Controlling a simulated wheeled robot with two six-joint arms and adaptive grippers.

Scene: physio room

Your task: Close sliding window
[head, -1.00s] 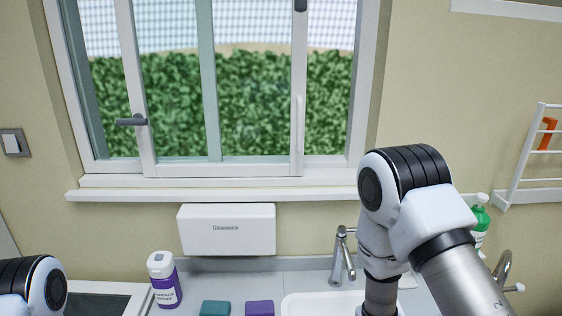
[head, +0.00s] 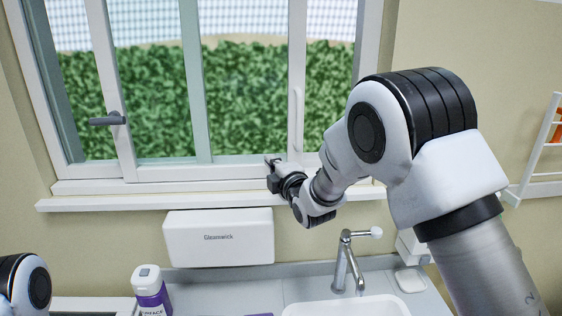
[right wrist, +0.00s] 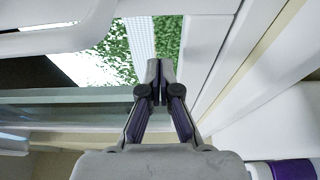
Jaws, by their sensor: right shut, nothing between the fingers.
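The sliding window (head: 297,60) fills the upper left of the head view, with white frames and a hedge behind the glass. A dark lever handle (head: 108,119) sits on its left upright. A slim white pull (head: 297,115) stands on the right upright. My right gripper (head: 271,163) is just in front of the window's lower rail, near the foot of that right upright. In the right wrist view my right gripper (right wrist: 155,68) is shut and empty, with window frame parts around it. I cannot tell if it touches the frame. My left gripper is out of view.
The white sill (head: 120,202) runs below the window. A white wall box (head: 218,238), a tap (head: 345,258) and a sink (head: 345,307) are below. A purple and white bottle (head: 150,292) stands on the counter. A white rack (head: 545,150) hangs at right.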

